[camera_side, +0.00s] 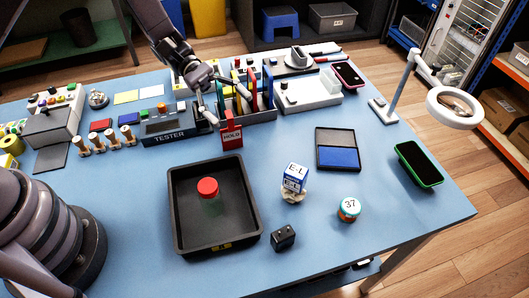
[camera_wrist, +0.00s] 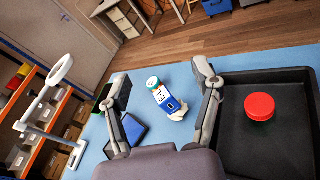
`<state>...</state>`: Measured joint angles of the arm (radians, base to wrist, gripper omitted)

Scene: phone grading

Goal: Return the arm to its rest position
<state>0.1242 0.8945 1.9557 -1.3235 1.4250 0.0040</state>
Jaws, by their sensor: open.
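My gripper (camera_side: 208,98) hangs at the back of the blue table in the side view, above the tester and beside the rack of coloured cards. In the wrist view my gripper (camera_wrist: 163,78) has its two fingers spread wide, with nothing held between them. The lower end of one finger is close to the red HOLD block (camera_side: 231,136) in the side view; I cannot tell if they touch.
The black tray (camera_side: 180,233) holds a red-capped jar (camera_side: 209,189). The E-L box (camera_side: 295,178), 37 jar (camera_side: 349,209), blue pad (camera_side: 338,158), green phone (camera_side: 418,164) and magnifier lamp (camera_side: 455,107) stand right. The tester (camera_side: 170,138) and card rack (camera_side: 249,112) crowd the back.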

